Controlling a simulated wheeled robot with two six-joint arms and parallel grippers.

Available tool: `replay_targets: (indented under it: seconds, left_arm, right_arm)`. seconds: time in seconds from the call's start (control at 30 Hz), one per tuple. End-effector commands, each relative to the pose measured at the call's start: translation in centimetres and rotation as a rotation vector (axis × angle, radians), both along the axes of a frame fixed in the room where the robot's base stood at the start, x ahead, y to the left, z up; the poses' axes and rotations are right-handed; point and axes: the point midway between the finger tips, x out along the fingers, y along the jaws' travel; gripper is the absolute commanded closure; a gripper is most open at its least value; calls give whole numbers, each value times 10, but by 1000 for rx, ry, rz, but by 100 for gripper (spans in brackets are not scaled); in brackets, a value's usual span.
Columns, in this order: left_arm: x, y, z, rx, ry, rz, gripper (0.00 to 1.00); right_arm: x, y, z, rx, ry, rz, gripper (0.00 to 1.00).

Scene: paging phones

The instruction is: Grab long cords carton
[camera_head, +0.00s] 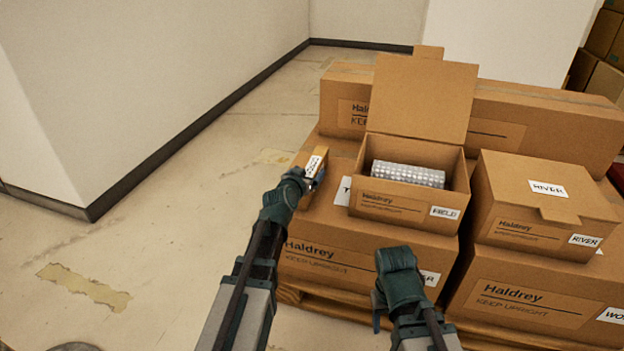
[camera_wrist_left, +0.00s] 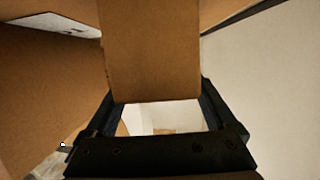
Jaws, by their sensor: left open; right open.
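A small narrow brown carton (camera_head: 316,157) with a white label stands at the left edge of the stack in the head view. Its label is too small to read, so I cannot confirm that it is the long cords carton. My left gripper (camera_head: 312,182) is at its near end. In the left wrist view, the left gripper's open jaws (camera_wrist_left: 157,92) lie on either side of a plain brown carton face (camera_wrist_left: 150,50); contact is unclear. My right gripper (camera_head: 396,256) is open in front of the lower carton, its fingertips mostly hidden.
An open carton labelled FIELD (camera_head: 395,205) holds bubble wrap (camera_head: 407,174). A closed RIVER carton (camera_head: 520,236) stands at right. Large Haldrey cartons (camera_head: 325,262) sit beneath on a pallet (camera_head: 291,294). A long carton (camera_head: 550,115) lies behind. Floor at left is clear beside the wall.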

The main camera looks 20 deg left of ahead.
Motion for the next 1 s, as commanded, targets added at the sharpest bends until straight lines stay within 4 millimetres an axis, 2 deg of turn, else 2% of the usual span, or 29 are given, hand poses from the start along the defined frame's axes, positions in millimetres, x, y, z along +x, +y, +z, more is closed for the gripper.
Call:
replay_targets:
  seconds: [0.17, 0.53, 0.77, 0.87, 1.0]
  left_arm:
    - [3, 0, -1, 0, 0, 0, 10]
    - [49, 0, -14, 0, 0, -1, 10]
    - [50, 0, -13, 0, 0, 0, 10]
    - [49, 0, -13, 0, 0, 0, 24]
    - [49, 0, -13, 0, 0, 0, 50]
  right_arm:
    - [0, 0, -1, 0, 0, 0, 44]
    - [0, 0, -14, 0, -1, 0, 44]
    - [0, 0, -13, 0, -1, 0, 44]
    - [0, 0, -13, 0, -1, 0, 44]
    - [0, 0, -13, 0, -1, 0, 44]
